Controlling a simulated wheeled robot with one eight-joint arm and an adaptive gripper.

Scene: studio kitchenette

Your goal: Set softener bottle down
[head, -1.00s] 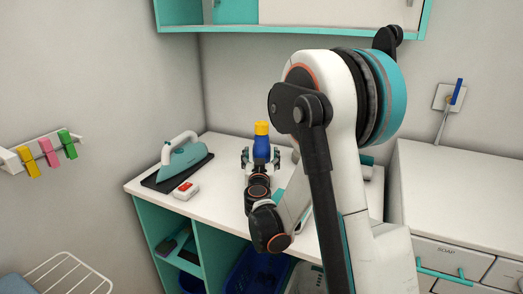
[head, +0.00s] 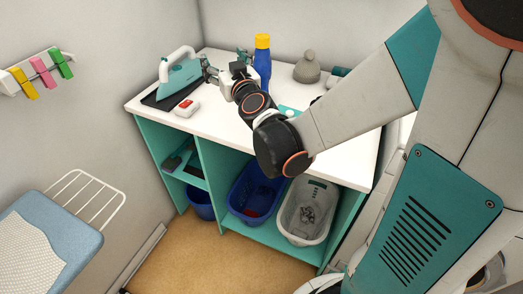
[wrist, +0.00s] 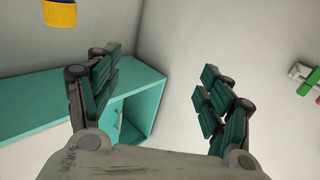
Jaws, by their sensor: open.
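The softener bottle (head: 262,66), blue with a yellow cap, stands upright on the white countertop (head: 225,122) near the back wall. My wrist partly hides its base. My gripper (head: 226,64) is open and empty, just left of the bottle in the head view. In the wrist view, my two fingers (wrist: 160,95) are spread wide with nothing between them. The bottle's yellow cap (wrist: 60,15) shows at the upper left there, outside the fingers.
A grey rounded object (head: 307,67) stands right of the bottle. A blue basin (head: 255,190) and grey basin (head: 308,210) sit below.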

